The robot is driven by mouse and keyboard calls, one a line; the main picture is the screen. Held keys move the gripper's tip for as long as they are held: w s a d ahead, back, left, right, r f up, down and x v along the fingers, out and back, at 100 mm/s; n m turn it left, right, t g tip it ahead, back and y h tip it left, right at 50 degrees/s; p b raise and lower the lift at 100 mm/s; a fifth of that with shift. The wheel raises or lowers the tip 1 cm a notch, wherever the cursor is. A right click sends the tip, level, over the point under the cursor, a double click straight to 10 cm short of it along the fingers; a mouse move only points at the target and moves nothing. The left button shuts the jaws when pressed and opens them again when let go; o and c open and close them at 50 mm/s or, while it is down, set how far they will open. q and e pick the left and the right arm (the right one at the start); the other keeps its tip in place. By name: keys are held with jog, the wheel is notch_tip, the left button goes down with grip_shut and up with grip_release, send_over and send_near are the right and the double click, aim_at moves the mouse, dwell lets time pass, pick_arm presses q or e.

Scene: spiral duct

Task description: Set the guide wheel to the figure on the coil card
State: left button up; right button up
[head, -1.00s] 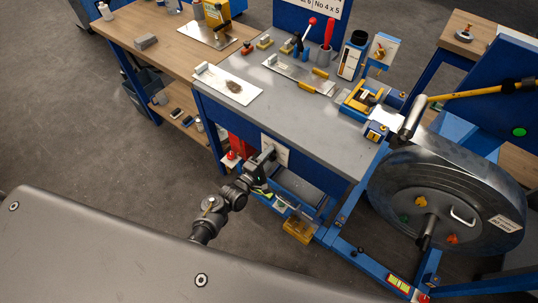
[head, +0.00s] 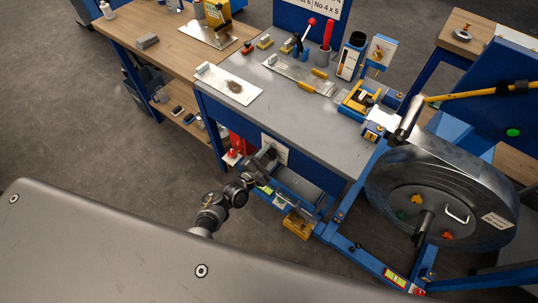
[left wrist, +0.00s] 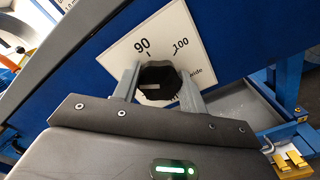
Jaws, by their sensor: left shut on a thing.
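The guide wheel (left wrist: 158,84) is a dark, knob-like wheel on a white dial plate (left wrist: 113,57) in the left wrist view. The figures 90 and 100 show above it; part of the dial is hidden by my gripper. My left gripper (left wrist: 161,78) has one finger on each side of the wheel and is shut on it. In the head view this gripper (head: 265,163) is at the bench front, by the plate (head: 275,147). A white card (head: 496,220) is on the large metal coil (head: 455,185); its writing is too small to read. My right gripper is out of view.
The grey bench top (head: 300,125) carries a metal sheet (head: 230,84), yellow-handled tools and a blue-yellow device (head: 360,97). A wooden bench (head: 170,35) stands at the back left. A blue frame rail (head: 375,265) runs along the floor below the coil. The floor at left is clear.

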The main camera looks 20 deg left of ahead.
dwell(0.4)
pick_arm(q)
jog(key=o, duration=1)
jog(key=shift+s, duration=0.1)
jog(key=v, duration=1)
jog(key=shift+s+a, duration=0.1)
jog(key=shift+s, duration=0.15)
